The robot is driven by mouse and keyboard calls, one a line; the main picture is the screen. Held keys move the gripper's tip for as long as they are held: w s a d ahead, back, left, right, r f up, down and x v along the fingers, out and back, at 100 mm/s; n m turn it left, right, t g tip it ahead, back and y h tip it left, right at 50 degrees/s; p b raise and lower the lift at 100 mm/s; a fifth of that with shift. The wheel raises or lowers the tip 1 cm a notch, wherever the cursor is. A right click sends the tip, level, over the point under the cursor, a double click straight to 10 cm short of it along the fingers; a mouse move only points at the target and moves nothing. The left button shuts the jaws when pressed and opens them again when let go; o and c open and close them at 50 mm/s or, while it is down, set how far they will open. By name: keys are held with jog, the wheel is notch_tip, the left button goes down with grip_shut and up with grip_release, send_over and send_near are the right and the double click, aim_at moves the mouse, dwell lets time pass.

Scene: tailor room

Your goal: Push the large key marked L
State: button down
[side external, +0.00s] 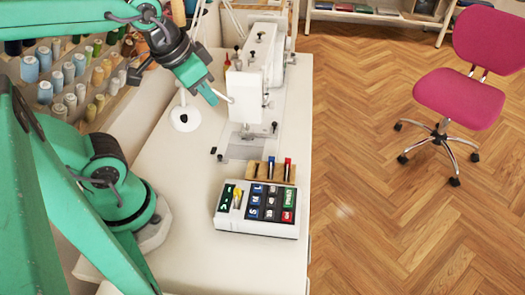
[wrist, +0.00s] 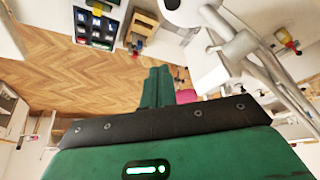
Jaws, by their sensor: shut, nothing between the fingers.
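A white key box (side external: 257,230) stands on the white table below the sewing machine. It carries a grid of large dark blue, red and green keys (side external: 271,201) with white marks, and a narrow dark green panel (side external: 226,197) at its left. The box also shows at the top left in the wrist view (wrist: 77,30). My gripper (side external: 225,97) is high above the table, left of the sewing machine and well apart from the box. Its green fingers (wrist: 157,86) are shut together and empty in the wrist view.
A white sewing machine (side external: 257,70) stands close to the right of my gripper. A wooden holder (side external: 262,176) with blue and red pieces sits behind the box. Thread spools (side external: 60,75) line the left. The table left of the box is clear.

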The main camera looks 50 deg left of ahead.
aim_at(257, 188)
jog(key=w+d+f+m+g, duration=0.2)
jog(key=d+m, duration=0.2)
jog(key=d, duration=0.1)
jog(key=w+d+f+m+g, duration=0.2)
jog(key=d+m+g, duration=0.1)
jog(key=d, duration=0.3)
jog(key=shift+m, duration=0.5)
jog(key=shift+s+f, duration=0.1)
notch_tip(257, 188, down, 14)
jog(key=shift+r, duration=0.1)
dwell(0.7)
dwell(0.3)
jog(key=shift+f, duration=1)
jog(key=shift+s, duration=0.1)
jog(key=shift+r, duration=0.1)
notch_tip(257, 188, up, 9)
jog(key=shift+w, duration=0.2)
